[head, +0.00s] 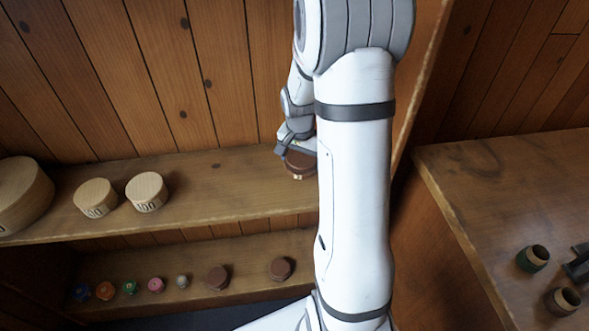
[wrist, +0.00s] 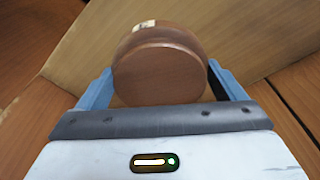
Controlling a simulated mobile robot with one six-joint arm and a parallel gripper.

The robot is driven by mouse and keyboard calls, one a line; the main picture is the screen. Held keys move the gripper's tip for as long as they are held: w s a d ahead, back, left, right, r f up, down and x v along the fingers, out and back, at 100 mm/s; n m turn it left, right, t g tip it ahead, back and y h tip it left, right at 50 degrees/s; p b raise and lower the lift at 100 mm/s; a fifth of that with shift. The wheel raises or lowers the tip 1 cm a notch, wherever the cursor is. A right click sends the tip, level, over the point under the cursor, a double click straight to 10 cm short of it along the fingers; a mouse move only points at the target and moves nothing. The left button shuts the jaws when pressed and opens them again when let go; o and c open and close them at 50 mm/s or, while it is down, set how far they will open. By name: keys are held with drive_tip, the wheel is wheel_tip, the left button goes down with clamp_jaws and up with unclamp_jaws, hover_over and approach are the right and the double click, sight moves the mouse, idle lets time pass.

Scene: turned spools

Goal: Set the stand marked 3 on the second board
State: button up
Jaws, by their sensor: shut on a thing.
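My gripper (head: 295,150) is shut on a round brown stand (head: 300,164), over the right part of the upper board (head: 225,180). I cannot tell whether the stand touches the board. In the wrist view, the stand (wrist: 160,72) sits between the two blue fingers of my gripper (wrist: 160,88). A pale label shows on its side, but its mark is too small to read. Part of the stand's right side may be hidden by my arm in the head view. The lower board (head: 240,250) runs below the upper one.
Pale wooden spools (head: 146,192) with dark marks stand on the upper board's left part. The lower board holds several small coloured pieces (head: 131,287) and two brown stands (head: 280,268). A table (head: 480,185) at right holds a green-sided ring (head: 532,258) and a dark ring (head: 562,301).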

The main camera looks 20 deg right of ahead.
drive_tip(key=shift+f, duration=2.8)
drive_tip(key=shift+s, duration=0.1)
drive_tip(key=shift+f, duration=0.2)
drive_tip(key=o, duration=0.8)
drive_tip(key=shift+o, duration=0.2)
drive_tip(key=shift+r, duration=0.1)
